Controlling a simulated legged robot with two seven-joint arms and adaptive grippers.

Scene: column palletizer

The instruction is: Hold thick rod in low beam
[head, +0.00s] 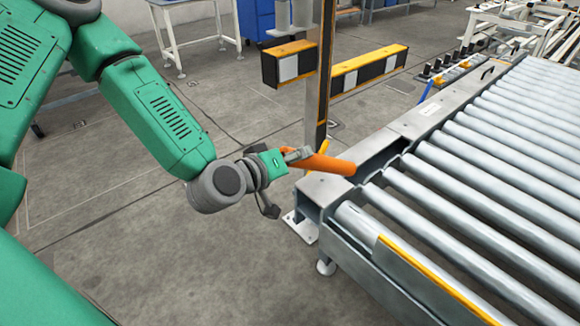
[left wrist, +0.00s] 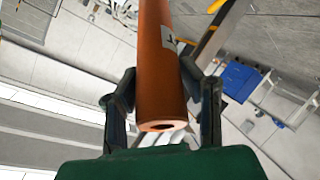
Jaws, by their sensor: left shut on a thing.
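A thick orange rod (head: 322,163) is held by my left gripper (head: 296,156) near the conveyor's corner. In the left wrist view the rod (left wrist: 160,70) lies between the two dark fingers of the gripper (left wrist: 162,105), with its round, hollow-looking end toward the camera and a white label on its side. A dark vertical post with an orange edge (head: 320,85) stands behind the rod. The rod's far end shows in front of the conveyor's end frame; I cannot tell whether they touch. My right gripper is in neither view.
A roller conveyor (head: 400,138) with grey rollers fills the right side. Black, white and yellow barriers (head: 368,70) stand behind the post. A white table (head: 190,43) and a blue cabinet (head: 257,18) are at the back. The floor left of the conveyor is clear.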

